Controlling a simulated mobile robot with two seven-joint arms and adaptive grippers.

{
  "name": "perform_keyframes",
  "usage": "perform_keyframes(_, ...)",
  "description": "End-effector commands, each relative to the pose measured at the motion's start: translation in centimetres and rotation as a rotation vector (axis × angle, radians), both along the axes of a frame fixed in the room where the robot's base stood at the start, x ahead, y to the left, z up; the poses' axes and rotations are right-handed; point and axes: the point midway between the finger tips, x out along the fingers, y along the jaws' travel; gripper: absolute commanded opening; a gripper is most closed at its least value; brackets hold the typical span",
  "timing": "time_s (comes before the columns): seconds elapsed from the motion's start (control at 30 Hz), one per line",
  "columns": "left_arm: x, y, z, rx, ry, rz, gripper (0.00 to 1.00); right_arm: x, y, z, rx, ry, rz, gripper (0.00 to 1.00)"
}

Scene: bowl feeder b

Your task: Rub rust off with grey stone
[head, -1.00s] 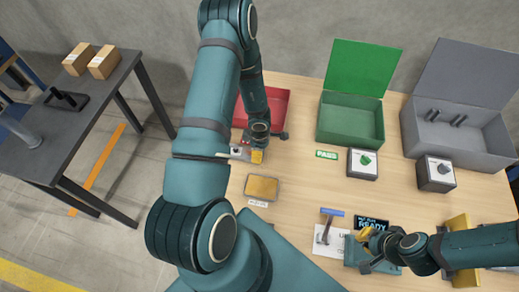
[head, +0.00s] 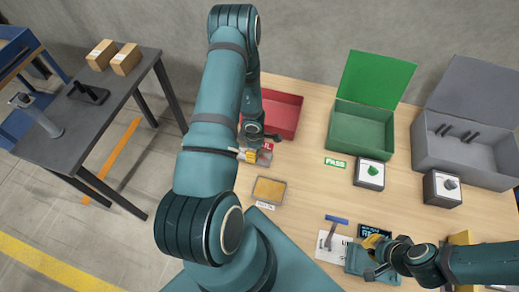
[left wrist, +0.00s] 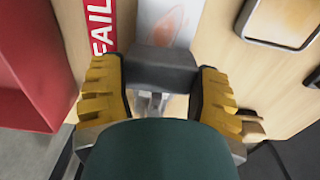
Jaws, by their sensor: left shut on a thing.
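My left gripper (left wrist: 160,95) is shut on a grey block, the grey stone (left wrist: 162,68), in the left wrist view. A pale metal plate (left wrist: 160,38) with an orange-brown rust patch (left wrist: 170,20) lies just beyond the stone. I cannot tell whether the stone touches it. In the head view the left gripper (head: 248,155) is low over the table by the red bin, and the plate (head: 264,159) shows small at its right. My right gripper (head: 373,256) is over a teal fixture (head: 360,262) at the front right; its jaws are unclear.
A red bin (head: 283,110) with a FAIL label (left wrist: 101,30), an open green bin (head: 360,128) and a grey bin (head: 470,155) stand behind. A tray with a tan pad (head: 268,190) and a blue-handled tool (head: 335,220) are nearer.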

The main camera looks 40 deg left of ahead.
Motion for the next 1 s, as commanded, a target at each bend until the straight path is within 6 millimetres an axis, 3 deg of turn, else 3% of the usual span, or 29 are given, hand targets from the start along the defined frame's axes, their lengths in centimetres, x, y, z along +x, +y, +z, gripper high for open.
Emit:
perform_keyframes(0.3,-0.5,1.0,-0.2,0.005,0.003,0.002,0.25,0.0,0.0,0.7,0.000,0.000,0.000,0.00)
perform_keyframes(0.7,0.9,-1.8,-0.1,0.001,0.003,-0.001,0.25,0.0,0.0,0.2,0.000,0.000,0.000,0.00)
perform_keyframes(1.0,1.4,-2.6,0.0,0.000,0.001,0.000,0.25,0.0,0.0,0.3,0.000,0.000,0.000,0.00)
